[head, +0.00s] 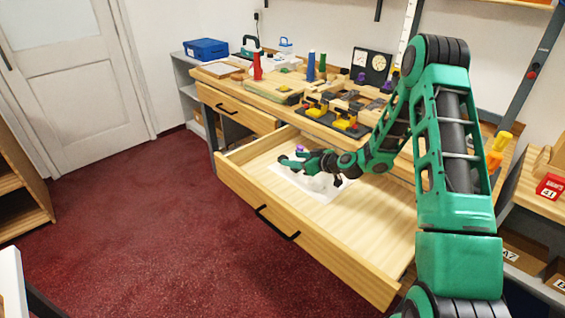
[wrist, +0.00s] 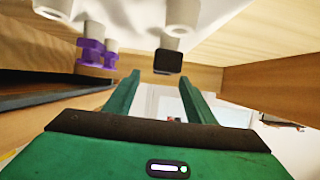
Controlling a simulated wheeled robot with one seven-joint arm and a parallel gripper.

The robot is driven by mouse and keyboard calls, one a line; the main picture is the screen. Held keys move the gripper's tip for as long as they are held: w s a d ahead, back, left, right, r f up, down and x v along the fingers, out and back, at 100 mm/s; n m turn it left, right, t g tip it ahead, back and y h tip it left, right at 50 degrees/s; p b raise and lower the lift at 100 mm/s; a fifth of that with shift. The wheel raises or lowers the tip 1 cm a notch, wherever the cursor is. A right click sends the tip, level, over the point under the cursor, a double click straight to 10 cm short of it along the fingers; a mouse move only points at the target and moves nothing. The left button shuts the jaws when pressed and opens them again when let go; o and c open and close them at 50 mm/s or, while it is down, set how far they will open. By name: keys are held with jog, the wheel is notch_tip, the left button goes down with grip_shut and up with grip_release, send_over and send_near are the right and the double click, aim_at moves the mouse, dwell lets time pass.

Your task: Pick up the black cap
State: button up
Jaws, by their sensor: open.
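The black cap (wrist: 167,61) shows in the wrist view as a small dark block at the end of a white cylindrical piece (wrist: 183,14). It lies just beyond the fingertips, roughly between them in the picture. My gripper (wrist: 160,80) is open, with both green fingers apart and nothing between them. In the head view my gripper (head: 285,161) reaches low into the open wooden drawer (head: 365,225), over a white sheet (head: 287,184). I cannot make out the black cap in the head view; my arm and gripper cover part of that area.
Purple pieces (wrist: 90,52) stand beside the cap in the wrist view, near another white cylinder (wrist: 53,8). The drawer's wooden walls (wrist: 270,80) are close. Above the drawer, a workbench (head: 235,83) holds yellow-and-black fixtures (head: 316,106). The drawer's front right is bare.

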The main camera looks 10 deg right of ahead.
aim_at(286, 158)
jog(key=x, duration=0.4)
jog(key=shift+w+a+f, duration=0.2)
jog(key=shift+a, duration=0.2)
jog(key=shift+c, duration=0.6)
jog(key=c, duration=1)
jog(key=shift+r, duration=0.1)
